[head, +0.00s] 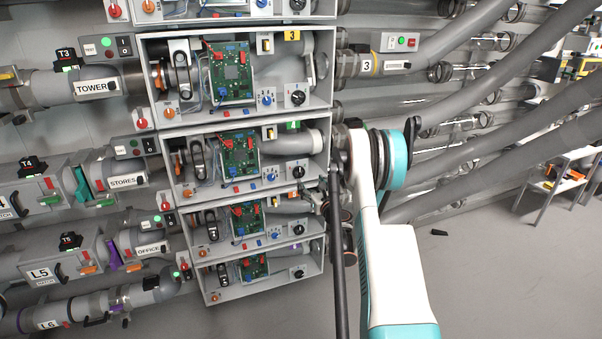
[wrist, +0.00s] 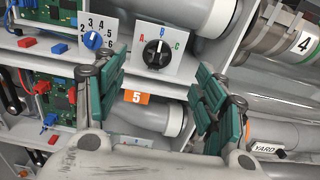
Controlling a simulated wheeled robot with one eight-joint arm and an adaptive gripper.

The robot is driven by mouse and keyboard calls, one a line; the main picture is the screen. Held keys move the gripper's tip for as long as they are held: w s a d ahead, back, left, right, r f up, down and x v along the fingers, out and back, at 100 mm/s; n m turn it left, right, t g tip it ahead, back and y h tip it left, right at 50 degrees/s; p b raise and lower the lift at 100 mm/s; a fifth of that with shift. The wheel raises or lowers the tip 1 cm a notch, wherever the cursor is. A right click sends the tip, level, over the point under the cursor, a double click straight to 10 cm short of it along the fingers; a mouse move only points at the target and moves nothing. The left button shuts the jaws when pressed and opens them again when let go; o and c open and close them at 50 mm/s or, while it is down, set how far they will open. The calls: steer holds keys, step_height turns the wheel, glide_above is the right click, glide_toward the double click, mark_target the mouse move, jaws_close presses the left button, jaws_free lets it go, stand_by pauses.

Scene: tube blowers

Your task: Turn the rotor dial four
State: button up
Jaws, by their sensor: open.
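The rotor dial of bay four is a black round knob (wrist: 157,54) on a white plate with red A, blue B and green C. Its white mark points roughly up towards B. In the head view the dial (head: 298,172) sits at the right of the bay with the green tag (head: 293,126). My gripper (wrist: 160,75) is open and empty in the wrist view. Its green-padded fingers stand apart, left and right below the dial, and I see no contact with it.
A blue numbered knob (wrist: 93,41) is close left of the dial, near my left finger. The orange 5 tag (wrist: 136,97) marks the bay below. A grey pipe (wrist: 205,15) lies above right. Open floor (head: 490,270) is at the right.

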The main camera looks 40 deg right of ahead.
mark_target(300, 169)
steer(key=b+x, duration=0.3)
steer(key=x, duration=0.8)
steer(key=shift+w+d, duration=0.15)
steer(key=shift+w, duration=0.1)
steer(key=c, duration=1)
